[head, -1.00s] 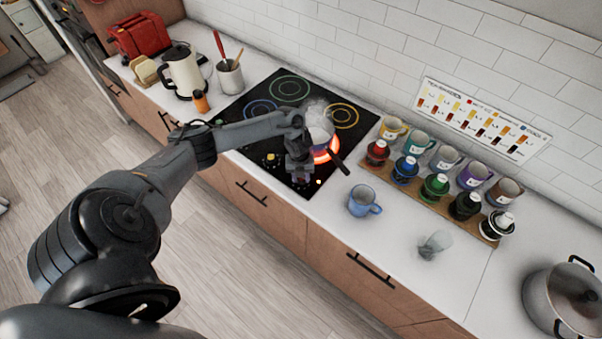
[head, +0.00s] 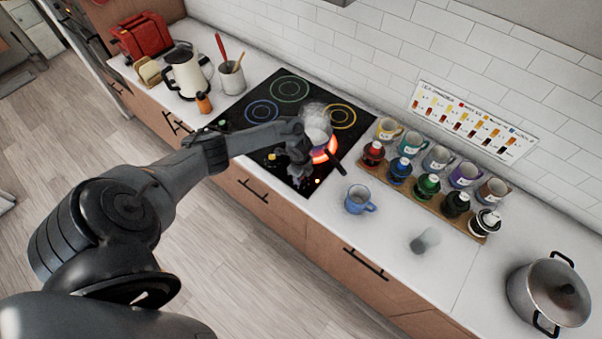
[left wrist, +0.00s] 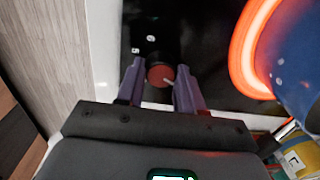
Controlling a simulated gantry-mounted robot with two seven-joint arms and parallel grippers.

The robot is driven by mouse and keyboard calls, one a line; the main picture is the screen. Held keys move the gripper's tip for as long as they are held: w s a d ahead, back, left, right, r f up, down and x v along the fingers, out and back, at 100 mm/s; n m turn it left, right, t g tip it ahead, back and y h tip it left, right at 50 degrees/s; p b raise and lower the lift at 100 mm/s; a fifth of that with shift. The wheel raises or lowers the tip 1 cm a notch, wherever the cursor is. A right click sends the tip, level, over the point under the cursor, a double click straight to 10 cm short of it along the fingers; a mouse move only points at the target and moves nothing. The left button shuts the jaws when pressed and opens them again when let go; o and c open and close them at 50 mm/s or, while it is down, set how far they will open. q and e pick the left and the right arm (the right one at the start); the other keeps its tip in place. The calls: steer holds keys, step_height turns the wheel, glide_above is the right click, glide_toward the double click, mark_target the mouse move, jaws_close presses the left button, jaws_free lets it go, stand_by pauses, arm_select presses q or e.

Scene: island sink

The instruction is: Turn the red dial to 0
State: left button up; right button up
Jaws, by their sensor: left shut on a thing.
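The red dial (left wrist: 161,75) sits at the front edge of the black cooktop (head: 285,90). It has a short white pointer mark, pointing to the lower right in the left wrist view. Small white digits show on the black surface above and left of it; 0 cannot be made out. My left gripper (left wrist: 158,71) has its purple fingers on both sides of the dial, shut on it. In the head view my left gripper (head: 298,172) is over the cooktop's front right corner and hides the dial. My right gripper is not in view.
A burner (head: 325,152) glows orange-red beside the gripper, under a steaming pot (head: 317,124) whose handle points forward right. A blue mug (head: 358,200) and a small glass (head: 425,240) stand on the counter to the right. A wooden rack (head: 420,200) holds coloured jars.

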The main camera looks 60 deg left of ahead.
arm_select(q)
steer(key=n+p, duration=0.1)
steer(key=n, duration=0.2)
steer(key=shift+r, duration=0.1)
steer(key=shift+n+p, duration=0.6)
steer(key=shift+n, duration=0.3)
steer(key=o, duration=1)
steer(key=shift+o, duration=0.2)
steer(key=shift+r, duration=0.35)
step_height(320, 180, up, 10)
steer(key=p, duration=0.1)
steer(key=shift+d+p, duration=0.15)
steer(key=shift+p, duration=0.25)
